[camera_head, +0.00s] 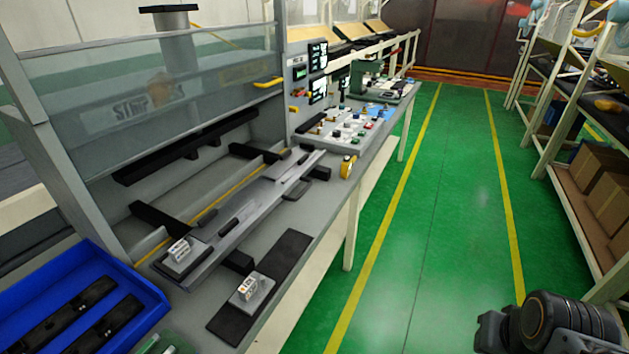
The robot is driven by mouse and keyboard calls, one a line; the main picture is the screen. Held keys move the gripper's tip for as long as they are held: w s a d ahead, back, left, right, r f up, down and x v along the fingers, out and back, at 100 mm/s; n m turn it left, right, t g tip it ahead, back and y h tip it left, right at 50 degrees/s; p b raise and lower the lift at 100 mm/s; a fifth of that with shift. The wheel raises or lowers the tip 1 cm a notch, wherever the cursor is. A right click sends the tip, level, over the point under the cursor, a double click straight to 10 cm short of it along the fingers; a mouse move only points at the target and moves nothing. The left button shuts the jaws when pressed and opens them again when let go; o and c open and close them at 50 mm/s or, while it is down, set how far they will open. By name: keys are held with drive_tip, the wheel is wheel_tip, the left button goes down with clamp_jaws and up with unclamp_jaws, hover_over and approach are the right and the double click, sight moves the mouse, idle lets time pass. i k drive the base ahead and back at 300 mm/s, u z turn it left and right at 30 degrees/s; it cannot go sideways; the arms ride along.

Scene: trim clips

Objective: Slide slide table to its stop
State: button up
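The slide table appears to be the long grey plate (248,222) on the bench in the head view. It runs from the near left toward the far right. It lies across two black rails; the near rail (160,216) and the far rail (252,151) extend from under it toward the back of the station. A small grey block with a white part (181,254) sits on its near end. I cannot make out the stop. A dark part of my arm shows at the bottom right, over the aisle and well away from the bench. My gripper's fingers are not visible.
A black mat (284,254) with a small grey block (252,289) lies at the bench's front edge. A blue tray (62,262) holding black strips is at lower left. A clear screen (150,85) stands above the slide area. The green aisle (440,210) is free. Shelves with boxes (598,170) stand at right.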

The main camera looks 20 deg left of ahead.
sight(223, 229)
drive_tip(key=u, duration=0.35)
drive_tip(key=i, duration=0.75)
drive_tip(key=u, duration=1)
drive_tip(key=i, duration=0.4)
drive_tip(key=u, duration=0.35)
